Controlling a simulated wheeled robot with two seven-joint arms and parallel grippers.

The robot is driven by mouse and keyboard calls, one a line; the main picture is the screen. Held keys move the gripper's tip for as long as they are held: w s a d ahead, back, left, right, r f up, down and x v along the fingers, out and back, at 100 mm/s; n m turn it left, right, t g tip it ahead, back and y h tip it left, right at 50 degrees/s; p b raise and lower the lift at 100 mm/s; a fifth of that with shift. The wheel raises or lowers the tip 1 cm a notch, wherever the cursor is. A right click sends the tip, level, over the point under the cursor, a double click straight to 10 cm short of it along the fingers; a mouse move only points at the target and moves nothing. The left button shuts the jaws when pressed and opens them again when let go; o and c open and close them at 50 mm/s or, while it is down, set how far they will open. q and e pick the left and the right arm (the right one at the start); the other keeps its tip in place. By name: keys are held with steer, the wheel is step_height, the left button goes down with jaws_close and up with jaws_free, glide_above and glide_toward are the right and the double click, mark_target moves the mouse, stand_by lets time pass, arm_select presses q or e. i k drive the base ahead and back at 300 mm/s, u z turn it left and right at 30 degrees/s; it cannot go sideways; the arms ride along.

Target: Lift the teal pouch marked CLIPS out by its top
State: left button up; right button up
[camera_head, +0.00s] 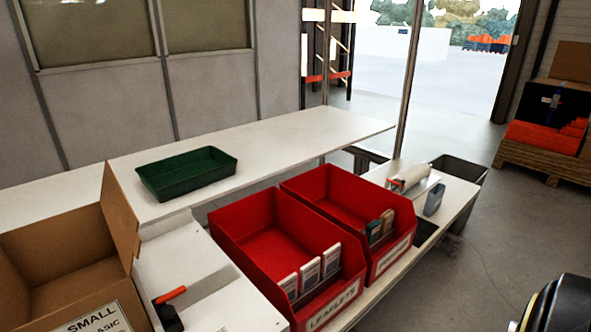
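A small teal pouch (374,232) stands upright near the front of the right red bin (322,185). Its marking is too small to read. A brown pouch (388,221) stands beside it on the right. The bin's front lip and label hide the lower part of both. The label on this bin is too small to read. Neither of my grippers is in view.
The left red bin (232,222), labelled LEAFLETS, holds several white packets (309,274). A green tray (187,172) sits on the white table behind. An open cardboard box (70,262) and an orange-handled tool (170,297) are at left. A white roll (408,177) lies right.

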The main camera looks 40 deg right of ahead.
mark_target(372, 229)
steer(key=z, duration=3.15)
steer(key=i, duration=1.75)
steer(key=u, duration=3.05)
